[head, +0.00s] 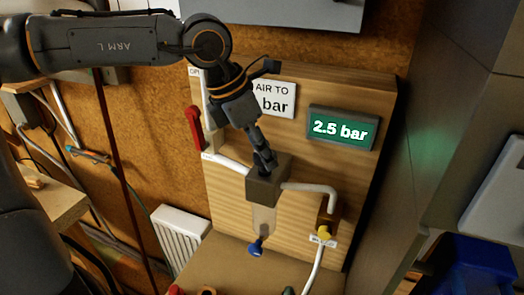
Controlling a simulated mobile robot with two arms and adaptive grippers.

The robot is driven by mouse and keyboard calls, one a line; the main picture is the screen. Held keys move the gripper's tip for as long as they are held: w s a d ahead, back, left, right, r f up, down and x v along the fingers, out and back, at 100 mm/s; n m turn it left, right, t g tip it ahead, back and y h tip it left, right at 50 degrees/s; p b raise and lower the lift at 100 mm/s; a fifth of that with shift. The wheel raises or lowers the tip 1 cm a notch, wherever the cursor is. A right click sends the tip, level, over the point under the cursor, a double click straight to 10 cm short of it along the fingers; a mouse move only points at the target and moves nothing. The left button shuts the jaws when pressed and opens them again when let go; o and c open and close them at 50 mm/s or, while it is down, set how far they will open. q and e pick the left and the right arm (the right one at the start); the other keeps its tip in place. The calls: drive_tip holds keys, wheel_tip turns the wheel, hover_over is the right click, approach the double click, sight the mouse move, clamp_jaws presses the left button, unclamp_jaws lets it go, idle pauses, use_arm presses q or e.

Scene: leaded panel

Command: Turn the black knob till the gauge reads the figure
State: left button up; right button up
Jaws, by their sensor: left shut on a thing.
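A wooden panel (375,100) carries a dark regulator block (268,190) with a clear bowl (263,218) under it. My left gripper (264,162) comes down from above and is shut at the top of the block, where the black knob is; the fingers hide most or all of the knob. The gauge (341,129) is a green display to the right, and it reads 2.5 bar. A white sign (275,98) above reads "AIR TO" and "bar"; my gripper covers its left part, so its figure is hidden. My right gripper is not in view.
A red lever (194,128) is on the panel's left side. White pipes run into the block from both sides. A blue drain knob (256,247) hangs below the bowl. A yellow fitting (323,232) is at lower right. A grey cabinet (430,120) stands close on the right.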

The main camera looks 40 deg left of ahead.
use_arm(q)
drive_tip(key=shift+m, duration=0.3)
drive_tip(key=shift+f, duration=0.1)
drive_tip(key=o, duration=1.1)
drive_tip(key=shift+o, duration=0.2)
drive_tip(key=shift+a+r, duration=0.1)
drive_tip(key=shift+r, duration=0.25)
drive_tip(key=v, duration=1.1)
drive_tip(key=shift+r, duration=0.2)
drive_tip(key=shift+f, duration=0.1)
